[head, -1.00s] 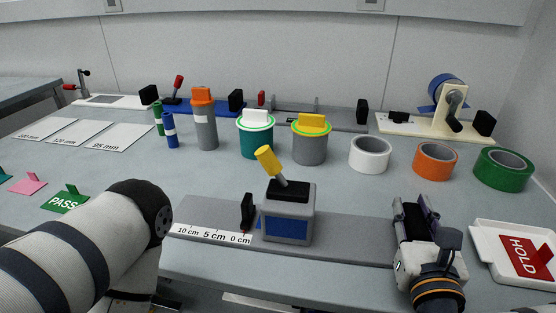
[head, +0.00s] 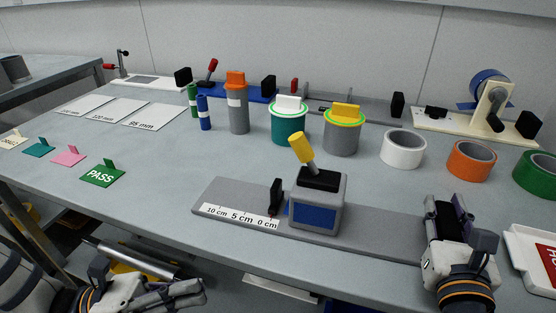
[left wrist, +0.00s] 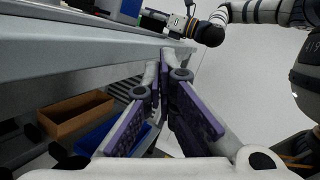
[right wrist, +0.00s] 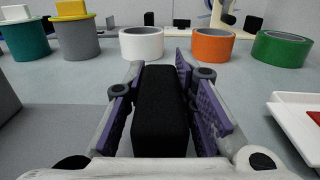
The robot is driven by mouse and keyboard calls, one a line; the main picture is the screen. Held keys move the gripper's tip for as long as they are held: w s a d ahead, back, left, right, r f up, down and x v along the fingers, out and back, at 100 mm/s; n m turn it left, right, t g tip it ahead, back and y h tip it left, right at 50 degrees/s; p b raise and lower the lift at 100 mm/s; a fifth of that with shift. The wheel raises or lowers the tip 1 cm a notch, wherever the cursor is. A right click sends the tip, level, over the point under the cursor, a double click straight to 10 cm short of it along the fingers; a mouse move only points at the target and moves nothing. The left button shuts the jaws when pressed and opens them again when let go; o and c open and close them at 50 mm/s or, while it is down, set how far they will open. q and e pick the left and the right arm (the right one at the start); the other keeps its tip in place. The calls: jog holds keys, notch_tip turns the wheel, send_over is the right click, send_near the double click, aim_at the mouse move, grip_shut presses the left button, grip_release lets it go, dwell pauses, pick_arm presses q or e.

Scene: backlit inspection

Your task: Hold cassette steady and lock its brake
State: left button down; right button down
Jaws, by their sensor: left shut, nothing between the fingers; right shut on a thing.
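The likely cassette is a grey box with a blue front panel (head: 316,216), upright on a long grey base (head: 385,232). A yellow-tipped lever (head: 303,148), perhaps its brake, rises from the black top and leans left. My right gripper (head: 447,212) is at the base's right end, shut on a black upright block (right wrist: 160,110), which shows between its fingers in the right wrist view. My left gripper (head: 198,290) is shut and empty, in front of the table and away from the box. In the left wrist view its fingertips (left wrist: 165,60) are together beside the table edge.
A black upright stop (head: 276,196) and a ruler strip (head: 238,217) are left of the box. Lidded jars (head: 344,132) and tape rolls (head: 403,148) stand behind. A white tray (head: 520,262) lies right of my right gripper. The table left of the base is clear up to the PASS card (head: 103,175).

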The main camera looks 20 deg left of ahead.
aim_at(296, 152)
pick_arm(q)
jog(key=w+a+r+n+t, duration=0.3)
jog(key=a+r+t, duration=0.2)
jog(key=a+t, duration=0.15)
pick_arm(e)
jog(key=shift+f, duration=0.25)
pick_arm(q)
jog(key=shift+g+y, duration=0.3)
jog(key=shift+g, duration=0.05)
jog(key=x, duration=2.2)
jog(key=shift+w+d+r, duration=0.1)
jog(key=shift+w+r, duration=0.1)
jog(key=shift+r, duration=0.35)
pick_arm(e)
jog(key=shift+s+f, duration=0.1)
jog(key=shift+f, duration=0.05)
pick_arm(q)
jog(key=shift+r+m, duration=0.1)
jog(key=shift+m, duration=0.3)
